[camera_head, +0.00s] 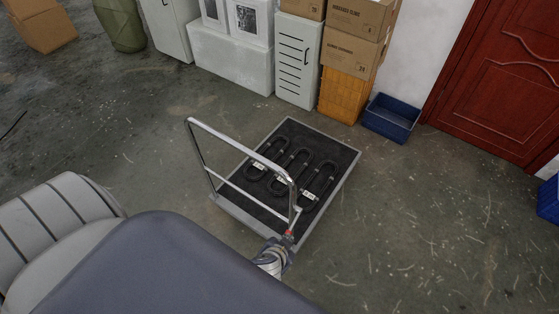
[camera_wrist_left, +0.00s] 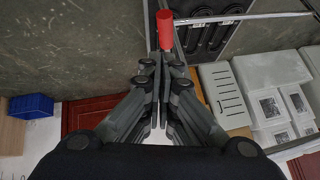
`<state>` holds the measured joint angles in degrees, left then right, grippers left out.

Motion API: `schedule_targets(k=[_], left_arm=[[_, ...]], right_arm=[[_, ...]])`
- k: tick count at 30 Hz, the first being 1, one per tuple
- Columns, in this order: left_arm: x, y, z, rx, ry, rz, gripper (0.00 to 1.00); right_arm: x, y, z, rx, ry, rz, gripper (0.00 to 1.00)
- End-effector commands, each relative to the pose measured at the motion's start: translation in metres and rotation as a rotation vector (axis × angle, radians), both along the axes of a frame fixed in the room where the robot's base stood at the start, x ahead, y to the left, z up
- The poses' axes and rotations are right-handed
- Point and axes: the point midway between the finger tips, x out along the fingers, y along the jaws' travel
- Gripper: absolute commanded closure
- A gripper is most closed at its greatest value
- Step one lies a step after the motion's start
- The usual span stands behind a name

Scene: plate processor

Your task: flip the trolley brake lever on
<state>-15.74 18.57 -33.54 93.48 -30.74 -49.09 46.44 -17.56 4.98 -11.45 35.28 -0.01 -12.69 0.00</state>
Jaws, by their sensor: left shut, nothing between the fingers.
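The trolley (camera_head: 226,207) stands on the floor with a dark mat deck and a silver push handle (camera_head: 236,142). Its red brake lever (camera_head: 289,233) shows small at the near right corner, at the foot of the handle. In the left wrist view the red lever (camera_wrist_left: 165,31) is just beyond my fingertips. My left gripper (camera_head: 283,244) is right at the lever, partly hidden behind my own body. The left wrist view shows its fingers (camera_wrist_left: 162,58) shut together and empty, tips at the lever's end. I cannot tell whether they touch it. My right gripper is not seen.
Several dark looped items (camera_head: 302,178) lie on the trolley deck. Behind it are cartons (camera_head: 352,57), a grey cabinet (camera_head: 297,62) and a blue bin (camera_head: 391,118) by a red door (camera_head: 505,80). The floor right of the trolley is clear.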

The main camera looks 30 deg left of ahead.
Motion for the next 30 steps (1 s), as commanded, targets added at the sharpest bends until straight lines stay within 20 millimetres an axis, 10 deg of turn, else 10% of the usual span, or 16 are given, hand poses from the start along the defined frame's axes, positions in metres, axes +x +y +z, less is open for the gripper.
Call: schedule_targets(k=[12,30], left_arm=[[-0.043,-0.008,0.036,-0.001,0.0,0.0,1.0],[-0.047,-0.008,0.04,0.001,-0.001,0.0,1.0]], right_arm=[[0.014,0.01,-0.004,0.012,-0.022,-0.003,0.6],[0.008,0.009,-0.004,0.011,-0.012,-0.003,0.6]])
